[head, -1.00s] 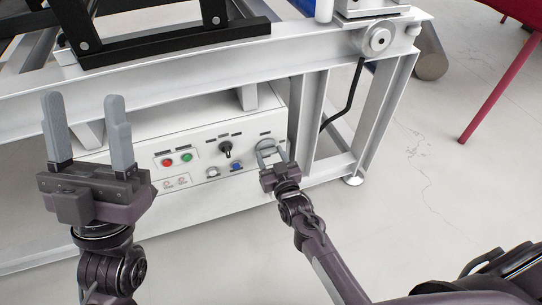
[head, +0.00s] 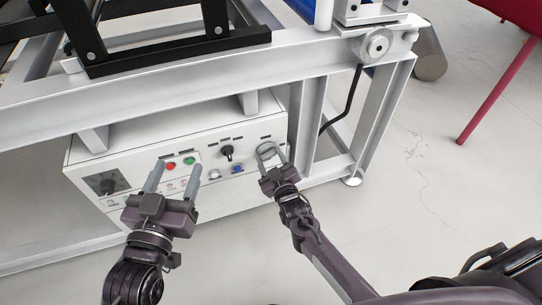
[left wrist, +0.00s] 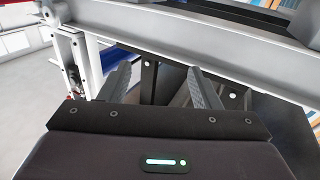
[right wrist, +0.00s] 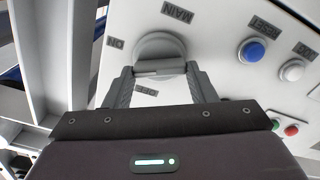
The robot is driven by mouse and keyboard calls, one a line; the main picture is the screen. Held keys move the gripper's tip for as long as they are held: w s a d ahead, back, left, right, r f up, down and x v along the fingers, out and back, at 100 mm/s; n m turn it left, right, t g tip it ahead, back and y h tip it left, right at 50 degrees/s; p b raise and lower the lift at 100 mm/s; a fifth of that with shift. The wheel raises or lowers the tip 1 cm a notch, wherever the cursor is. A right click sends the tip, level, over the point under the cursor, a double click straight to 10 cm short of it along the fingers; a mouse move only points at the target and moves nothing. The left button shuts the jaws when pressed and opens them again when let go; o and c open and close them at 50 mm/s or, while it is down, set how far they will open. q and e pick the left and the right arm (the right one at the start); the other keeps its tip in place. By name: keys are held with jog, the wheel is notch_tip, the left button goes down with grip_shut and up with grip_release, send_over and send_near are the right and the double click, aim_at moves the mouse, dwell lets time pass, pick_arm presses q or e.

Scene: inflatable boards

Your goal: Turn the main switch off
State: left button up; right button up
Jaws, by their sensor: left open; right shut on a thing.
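The main switch (right wrist: 158,47) is a round grey knob with a raised bar handle, under a MAIN label on the white control box (head: 92,158). ON and OFF labels show beside it in the right wrist view. My right gripper (right wrist: 160,75) is shut on the bar, one finger at each end; the bar lies nearly level in that view. In the head view my right gripper (head: 272,164) is at the box's right end and partly hides the switch. My left gripper (head: 174,178) is open and empty, in front of the box's middle. The left wrist view shows its spread fingers (left wrist: 160,82).
The box also carries red (head: 171,166) and green (head: 190,161) buttons, a black selector (head: 227,152), a blue button (head: 237,169) and a dark dial (head: 107,184). A white frame beam (head: 180,99) runs above. Open floor lies at the right.

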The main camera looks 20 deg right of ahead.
jog(key=n+p, duration=0.1)
jog(key=n, duration=0.2)
jog(key=shift+a+r+n, duration=0.1)
jog(key=shift+n, duration=0.3)
jog(key=n+p, duration=0.1)
jog(key=n, duration=0.3)
jog(key=shift+n+p, duration=0.3)
jog(key=shift+p, duration=0.1)
jog(key=shift+f+n, duration=0.2)
jog(key=shift+n, duration=0.6)
pick_arm(q)
jog(key=s+a+f+g+y, duration=0.1)
jog(key=s+f+g+y, duration=0.1)
jog(key=s+f+g, duration=0.4)
jog(key=s+a+f+g+y+p, duration=0.1)
jog(key=s+f+g, duration=0.4)
jog(key=f, duration=0.8)
jog(key=shift+s+a+f+g+y, duration=0.2)
jog(key=shift+s+a+g+y, duration=0.2)
jog(key=shift+s+a+y, duration=0.35)
pick_arm(e)
jog(key=shift+f+n, duration=0.1)
jog(key=shift+n, duration=1.3)
pick_arm(q)
jog(key=shift+w+a, duration=0.1)
jog(key=shift+a, duration=0.05)
pick_arm(e)
jog(key=o, duration=1)
